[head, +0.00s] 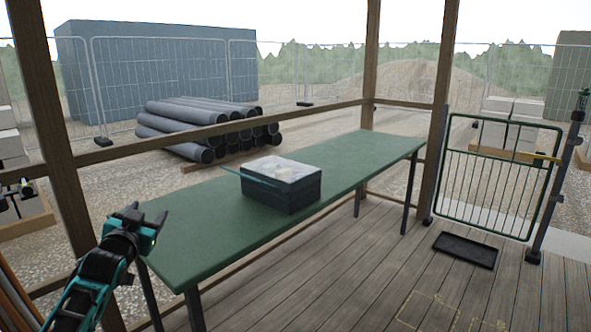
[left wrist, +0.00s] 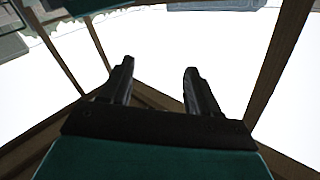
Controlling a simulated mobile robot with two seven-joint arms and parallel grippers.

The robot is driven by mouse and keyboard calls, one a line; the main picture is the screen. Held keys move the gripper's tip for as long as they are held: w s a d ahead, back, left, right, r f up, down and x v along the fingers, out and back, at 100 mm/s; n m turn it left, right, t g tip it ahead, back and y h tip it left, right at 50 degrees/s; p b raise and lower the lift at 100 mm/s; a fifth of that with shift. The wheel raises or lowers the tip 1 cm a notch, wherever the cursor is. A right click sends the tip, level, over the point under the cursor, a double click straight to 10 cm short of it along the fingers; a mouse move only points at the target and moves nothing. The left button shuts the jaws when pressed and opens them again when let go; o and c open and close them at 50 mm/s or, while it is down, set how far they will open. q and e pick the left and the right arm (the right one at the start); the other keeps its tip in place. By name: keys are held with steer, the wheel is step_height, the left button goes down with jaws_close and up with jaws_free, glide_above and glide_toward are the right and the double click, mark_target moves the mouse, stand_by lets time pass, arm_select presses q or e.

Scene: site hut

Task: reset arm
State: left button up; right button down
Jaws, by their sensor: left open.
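My left gripper (head: 146,217) is raised at the left end of the green table, with its fingers pointing up and away. In the left wrist view its two dark fingers (left wrist: 158,78) stand apart with nothing between them. That view looks out past wooden posts to bright sky, seen upside down. My right gripper is in neither view.
The long green table (head: 190,235) runs toward the back right. A dark box (head: 285,193) with a pale, glassy top stands on it. A black mat (head: 465,250) lies on the plank floor before a green gate (head: 497,175). Wooden posts (head: 57,140) frame the hut.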

arm_select(q)
steer(key=s+d+f+g+h, duration=0.2)
steer(key=s+d+f, duration=0.4)
steer(key=s+f, duration=0.55)
steer(key=s+d+f+g+h, duration=0.1)
steer(key=s+d+f+g, duration=0.35)
steer(key=s+f, duration=0.75)
steer(key=s+d+f, duration=0.2)
steer(key=s+d, duration=0.1)
steer(key=s, duration=0.3)
steer(key=s+d+f, duration=0.3)
steer(key=s, duration=0.4)
steer(key=shift+s+f+g+h, duration=0.2)
steer(key=shift+s+g+h, duration=0.05)
steer(key=shift+g+h, duration=0.1)
